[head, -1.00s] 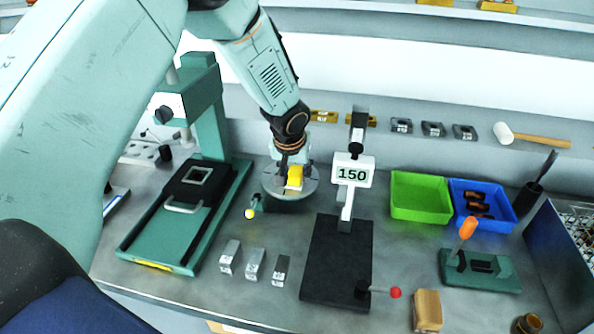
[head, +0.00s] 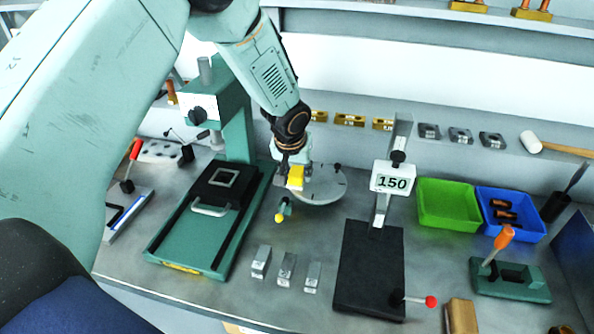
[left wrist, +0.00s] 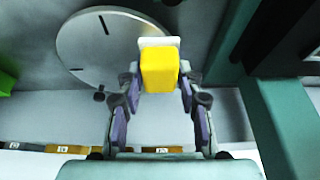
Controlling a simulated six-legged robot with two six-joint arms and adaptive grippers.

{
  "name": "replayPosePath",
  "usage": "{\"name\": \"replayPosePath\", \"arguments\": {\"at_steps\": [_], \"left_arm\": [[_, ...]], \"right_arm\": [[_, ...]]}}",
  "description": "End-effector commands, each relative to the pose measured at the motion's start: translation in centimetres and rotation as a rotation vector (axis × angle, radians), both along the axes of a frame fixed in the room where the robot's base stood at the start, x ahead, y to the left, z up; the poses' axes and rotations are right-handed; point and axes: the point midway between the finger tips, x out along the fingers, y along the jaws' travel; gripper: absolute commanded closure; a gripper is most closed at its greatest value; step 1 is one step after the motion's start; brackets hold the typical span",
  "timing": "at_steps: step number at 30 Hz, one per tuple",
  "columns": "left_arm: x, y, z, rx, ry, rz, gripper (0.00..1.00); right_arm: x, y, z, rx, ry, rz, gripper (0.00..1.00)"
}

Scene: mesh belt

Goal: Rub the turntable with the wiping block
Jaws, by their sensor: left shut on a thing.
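The turntable (head: 328,188) is a round grey metal disc with dark marks, in the middle of the head view. It also shows at the upper left of the left wrist view (left wrist: 88,52). The wiping block (head: 296,178) is yellow with a white pad, which shows at its far end in the left wrist view (left wrist: 159,74). My left gripper (head: 291,168) is shut on the block and holds it at the disc's left edge. I cannot tell whether the pad touches the disc. My right gripper is not in view.
A green press (head: 228,115) stands close to the left. Several small metal blocks (head: 286,268) lie in front. A yellow-tipped knob (head: 281,214) sits near the disc.

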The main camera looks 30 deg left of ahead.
Motion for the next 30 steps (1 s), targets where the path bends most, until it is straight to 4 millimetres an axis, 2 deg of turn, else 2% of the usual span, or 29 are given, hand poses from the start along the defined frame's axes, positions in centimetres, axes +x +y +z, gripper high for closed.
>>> {"name": "replayPosePath", "arguments": {"at_steps": [7, 9, 16, 30], "left_arm": [[0.1, -0.2, 0.2, 0.002, 0.003, -0.006, 0.89], [0.3, -0.3, 2.0, 0.000, -0.004, -0.007, 0.89], [0.3, -0.6, 3.5, 0.000, -0.001, -0.011, 0.89], [0.4, -0.5, 7.7, 0.000, -0.001, -0.014, 0.89]], "right_arm": [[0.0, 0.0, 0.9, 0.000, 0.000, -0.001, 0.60], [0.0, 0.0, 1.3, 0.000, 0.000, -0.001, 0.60], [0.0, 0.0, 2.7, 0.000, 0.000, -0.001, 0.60], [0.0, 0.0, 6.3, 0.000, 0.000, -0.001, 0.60]]}}
